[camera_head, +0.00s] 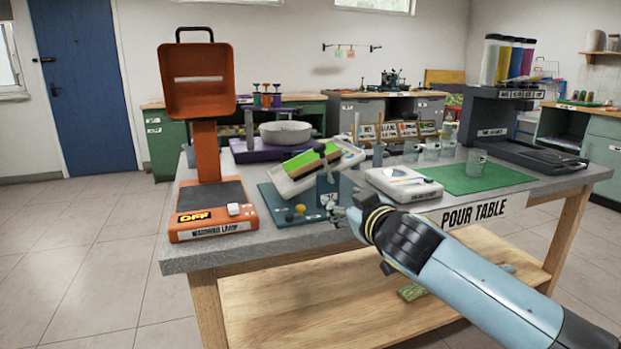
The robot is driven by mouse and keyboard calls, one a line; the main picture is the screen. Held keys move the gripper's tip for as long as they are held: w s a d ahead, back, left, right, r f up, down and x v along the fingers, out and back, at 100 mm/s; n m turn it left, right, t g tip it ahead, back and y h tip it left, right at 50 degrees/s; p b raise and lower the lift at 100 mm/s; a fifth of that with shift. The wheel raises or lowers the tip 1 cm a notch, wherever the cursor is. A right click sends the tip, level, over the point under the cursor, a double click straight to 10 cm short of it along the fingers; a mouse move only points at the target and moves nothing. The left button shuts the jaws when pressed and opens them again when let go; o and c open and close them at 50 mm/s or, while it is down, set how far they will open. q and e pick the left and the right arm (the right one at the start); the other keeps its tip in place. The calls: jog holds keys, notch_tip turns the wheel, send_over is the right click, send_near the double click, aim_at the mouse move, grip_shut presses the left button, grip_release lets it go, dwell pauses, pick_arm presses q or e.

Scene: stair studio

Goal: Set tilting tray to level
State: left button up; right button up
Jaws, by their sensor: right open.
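The tilting tray (292,186) is a pale shallow tray with a green inside, near the middle of the table's front. It is tilted, its left end low and its right end high. It sits over a dark teal base plate (272,201) with small yellow and dark knobs (295,213) at the front. A blue-grey upright (327,186) stands under its right part. My right gripper (339,211) is open, at the front right of the base, below the tray's high end. I cannot tell whether it touches anything. My left gripper is out of view.
A white bowl (286,132) and several cups stand behind the tray.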

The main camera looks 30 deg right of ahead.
aim_at(322, 149)
notch_tip(322, 149, up, 8)
jog(key=w+t, duration=0.2)
jog(key=shift+n, duration=0.3)
jog(key=x, duration=0.9)
jog(key=shift+w+a+f, duration=0.1)
jog(key=shift+w+a, duration=0.1)
jog(key=shift+w, duration=0.05)
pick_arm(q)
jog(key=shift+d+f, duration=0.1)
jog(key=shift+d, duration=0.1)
pick_arm(e)
jog(key=shift+w+d, duration=0.1)
jog(key=shift+w, duration=0.3)
jog(key=shift+c, duration=0.4)
